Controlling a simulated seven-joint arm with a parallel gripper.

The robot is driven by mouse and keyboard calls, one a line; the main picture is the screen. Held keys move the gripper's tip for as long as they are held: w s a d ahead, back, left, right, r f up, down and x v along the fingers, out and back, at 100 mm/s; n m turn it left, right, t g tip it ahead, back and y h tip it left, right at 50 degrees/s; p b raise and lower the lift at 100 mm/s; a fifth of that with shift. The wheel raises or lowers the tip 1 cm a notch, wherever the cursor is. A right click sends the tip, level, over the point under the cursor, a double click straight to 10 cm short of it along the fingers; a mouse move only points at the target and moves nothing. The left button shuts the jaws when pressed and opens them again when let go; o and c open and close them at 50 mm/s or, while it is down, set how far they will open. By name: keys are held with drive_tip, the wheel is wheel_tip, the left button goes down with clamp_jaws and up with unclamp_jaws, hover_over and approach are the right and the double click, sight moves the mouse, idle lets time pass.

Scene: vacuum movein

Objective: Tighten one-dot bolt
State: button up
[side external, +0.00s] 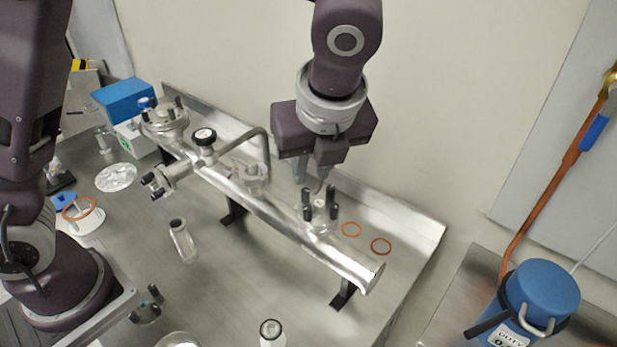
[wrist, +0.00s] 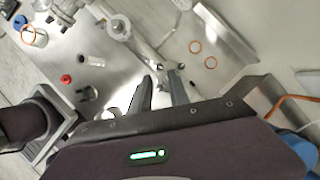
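A small flange (side external: 320,212) on the metal tube (side external: 255,200) carries several upright dark bolts (side external: 308,196). Dot marks are too small to read, so I cannot tell which bolt is the one-dot bolt. My gripper (side external: 314,184) points down just above and behind this flange in the side view. In the wrist view my gripper's (wrist: 161,82) two fingers stand apart, with tips close to the flange (wrist: 166,70). I see nothing held between them. The exact gap between fingertips and bolts is hard to judge.
Two copper rings (side external: 381,246) lie on the metal table (side external: 210,290) right of the flange. A black-knobbed valve (side external: 204,137) and a bent pipe (side external: 262,140) rise from the tube on the left. A blue-topped canister (side external: 541,290) stands at lower right. The table's front middle has free room.

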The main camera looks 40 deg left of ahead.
drive_tip(key=shift+o, duration=0.2)
drive_tip(key=shift+r, duration=0.15)
drive_tip(key=shift+o, duration=1.2)
drive_tip(key=s+a+f+n+g, duration=0.1)
drive_tip(key=n, duration=0.1)
drive_tip(key=s+a+f+n+g, duration=0.1)
drive_tip(key=n, duration=0.1)
drive_tip(key=shift+s+a, duration=0.15)
drive_tip(key=shift+a, duration=0.1)
drive_tip(key=m+g+h, duration=0.1)
drive_tip(key=m+h, duration=1.2)
drive_tip(key=m, duration=2.1)
approach(305, 195)
drive_tip(key=x, duration=0.8)
drive_tip(key=shift+w+a, duration=0.1)
drive_tip(key=shift+w, duration=0.2)
clamp_jaws()
